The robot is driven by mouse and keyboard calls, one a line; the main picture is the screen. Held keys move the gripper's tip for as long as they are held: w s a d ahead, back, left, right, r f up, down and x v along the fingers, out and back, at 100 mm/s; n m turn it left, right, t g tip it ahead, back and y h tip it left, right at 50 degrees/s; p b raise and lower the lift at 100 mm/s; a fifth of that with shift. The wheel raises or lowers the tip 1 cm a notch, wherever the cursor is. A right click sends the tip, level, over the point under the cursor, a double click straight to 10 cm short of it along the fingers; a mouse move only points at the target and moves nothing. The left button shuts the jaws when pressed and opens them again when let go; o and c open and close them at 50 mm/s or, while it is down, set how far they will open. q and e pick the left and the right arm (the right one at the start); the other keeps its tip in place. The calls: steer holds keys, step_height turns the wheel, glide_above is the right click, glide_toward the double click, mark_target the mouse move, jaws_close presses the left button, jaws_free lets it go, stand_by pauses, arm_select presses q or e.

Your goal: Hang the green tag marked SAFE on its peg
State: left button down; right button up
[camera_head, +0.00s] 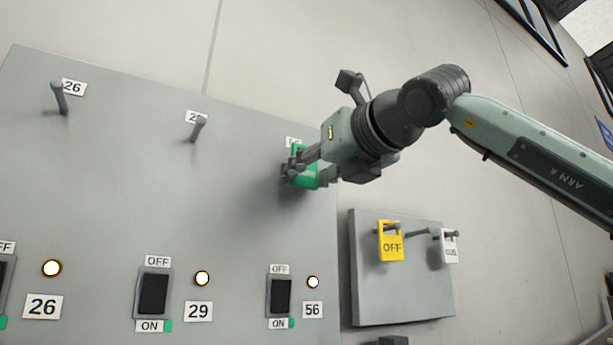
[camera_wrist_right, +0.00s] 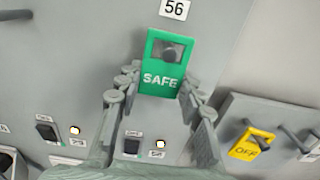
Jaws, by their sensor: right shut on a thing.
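The green tag (camera_wrist_right: 160,82) marked SAFE is upright between the fingers of my right gripper (camera_wrist_right: 158,92), which is shut on it. The tag is in front of the panel, just below the label 56. The dark round end of the peg (camera_wrist_right: 170,53) shows inside the tag's opening. I cannot tell how far the peg passes through it. In the head view, the green tag (camera_head: 306,176) is partly hidden by the fingers of my right gripper (camera_head: 298,168) at the panel's right side. My left gripper is not in view.
The grey panel (camera_head: 150,190) has empty pegs at 26 (camera_head: 60,98) and 29 (camera_head: 199,128). Below are switches and lit lamps. A smaller board (camera_head: 375,300) at lower right holds a yellow OFF tag (camera_head: 390,242) and a white tag (camera_head: 449,246).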

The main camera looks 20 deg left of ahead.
mark_target(306, 177)
stand_by(0.3)
steer(key=o, duration=1.3)
steer(key=shift+c, duration=0.2)
steer(key=shift+s+d+f+b, duration=0.1)
steer(key=shift+s+d+b, duration=0.2)
steer(key=shift+d+b, duration=0.15)
steer(key=shift+b+v, duration=1.2)
steer(key=shift+v, duration=0.8)
steer(key=shift+b+v, duration=1.05)
steer(key=shift+v, duration=1.45)
